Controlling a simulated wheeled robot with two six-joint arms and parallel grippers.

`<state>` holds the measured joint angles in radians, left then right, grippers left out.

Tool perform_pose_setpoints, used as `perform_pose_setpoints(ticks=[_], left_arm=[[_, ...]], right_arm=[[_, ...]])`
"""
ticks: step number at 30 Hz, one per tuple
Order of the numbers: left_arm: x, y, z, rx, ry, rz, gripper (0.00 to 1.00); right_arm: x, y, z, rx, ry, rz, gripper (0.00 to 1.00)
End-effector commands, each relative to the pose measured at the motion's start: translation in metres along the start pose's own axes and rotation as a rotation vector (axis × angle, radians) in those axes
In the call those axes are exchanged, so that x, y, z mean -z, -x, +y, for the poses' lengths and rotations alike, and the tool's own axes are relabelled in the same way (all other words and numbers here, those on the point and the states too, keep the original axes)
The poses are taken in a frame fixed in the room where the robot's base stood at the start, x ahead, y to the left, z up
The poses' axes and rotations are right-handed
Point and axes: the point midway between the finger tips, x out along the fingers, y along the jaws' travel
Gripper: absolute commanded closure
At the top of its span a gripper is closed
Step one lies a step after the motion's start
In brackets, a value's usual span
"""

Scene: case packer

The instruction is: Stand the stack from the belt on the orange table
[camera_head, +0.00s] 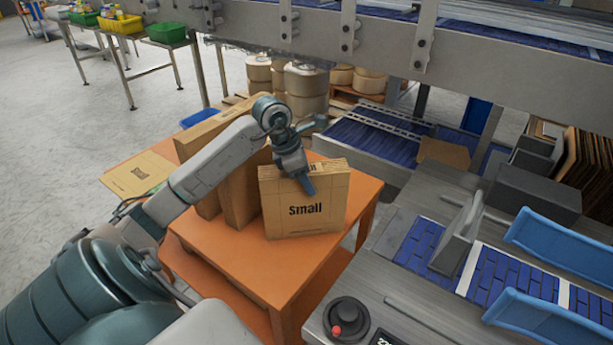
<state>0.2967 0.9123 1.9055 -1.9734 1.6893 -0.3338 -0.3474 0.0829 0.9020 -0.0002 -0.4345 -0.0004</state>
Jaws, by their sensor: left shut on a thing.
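A flat cardboard stack marked "small" (325,223) stands upright on the orange table (262,275), near its right side. My left gripper (309,186) is shut on the top of this stack from above. Its lower edge appears to rest on the table top, though a small gap cannot be ruled out. Other brown cardboard stacks (239,193) stand upright on the table just left of it, partly hidden behind my left arm. The belt (500,277) with blue links is at the right. My right gripper is not in view.
Blue side guides (560,242) and a grey upright plate (458,235) stand along the belt. A black knob with a red part (346,318) is at the front. The table's front part is bare.

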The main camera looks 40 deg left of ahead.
Motion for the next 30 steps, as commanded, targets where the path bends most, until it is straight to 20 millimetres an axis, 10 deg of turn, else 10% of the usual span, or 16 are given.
perform_pose_setpoints(ticks=[7,8,10,23,30], left_arm=[[0.001,-0.002,0.0,0.0,-0.001,-0.001,1.0],[0.001,-0.002,0.0,0.0,0.0,0.0,0.43],[0.001,-0.002,0.0,0.0,0.0,0.0,0.3],[-0.001,0.001,0.0,0.001,0.0,0.0,0.27],[0.001,0.04,0.001,-0.006,-0.003,0.001,0.27]], right_arm=[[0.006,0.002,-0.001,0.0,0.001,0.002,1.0],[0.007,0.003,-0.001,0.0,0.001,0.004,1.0],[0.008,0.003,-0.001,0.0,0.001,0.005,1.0],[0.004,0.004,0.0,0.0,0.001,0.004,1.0],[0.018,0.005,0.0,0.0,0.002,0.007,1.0]])
